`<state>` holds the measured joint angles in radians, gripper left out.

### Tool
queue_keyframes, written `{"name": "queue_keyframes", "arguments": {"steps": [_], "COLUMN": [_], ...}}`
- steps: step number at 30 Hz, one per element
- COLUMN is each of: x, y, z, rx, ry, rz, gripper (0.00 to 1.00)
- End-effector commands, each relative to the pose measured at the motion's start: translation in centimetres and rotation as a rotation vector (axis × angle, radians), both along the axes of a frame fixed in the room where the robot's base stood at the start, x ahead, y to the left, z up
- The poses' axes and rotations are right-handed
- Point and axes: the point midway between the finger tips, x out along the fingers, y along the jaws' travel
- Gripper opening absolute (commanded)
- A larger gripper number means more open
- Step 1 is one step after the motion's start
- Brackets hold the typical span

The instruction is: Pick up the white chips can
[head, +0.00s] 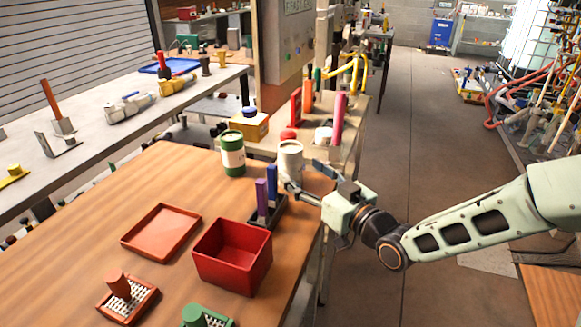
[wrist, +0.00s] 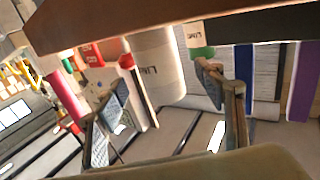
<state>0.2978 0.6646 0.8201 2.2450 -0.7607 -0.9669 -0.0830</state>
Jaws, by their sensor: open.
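The white can (head: 291,160) stands upright near the right edge of the wooden table (head: 80,235). In the wrist view the white can (wrist: 158,72) shows dark lettering and appears beyond and between my fingers. My gripper (head: 307,177) is open and empty, at the near right side of the can; its open fingers also show in the wrist view (wrist: 168,105). I cannot tell whether a finger touches the can. A green and white can (head: 232,155) stands to the left of it.
A dark holder with a purple block (head: 262,196) and a blue block (head: 272,182) stands close in front of the can. A red bin (head: 232,256) and a flat orange tray (head: 160,232) are nearer. Red items and a pink post (head: 338,120) stand behind. The aisle floor (head: 415,150) is clear.

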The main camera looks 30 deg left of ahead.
Motion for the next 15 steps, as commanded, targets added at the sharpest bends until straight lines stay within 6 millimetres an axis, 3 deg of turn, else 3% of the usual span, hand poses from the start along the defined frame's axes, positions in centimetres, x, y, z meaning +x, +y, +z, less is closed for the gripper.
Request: {"name": "queue_keyframes", "arguments": {"steps": [6,15], "x": [1.5,1.9], "y": [2.9,3.5], "z": [0.1,0.2], "rx": [0.001,0.000], "ry": [0.000,-0.001], "rz": [0.002,0.000], "gripper": [0.63,0.63]}}
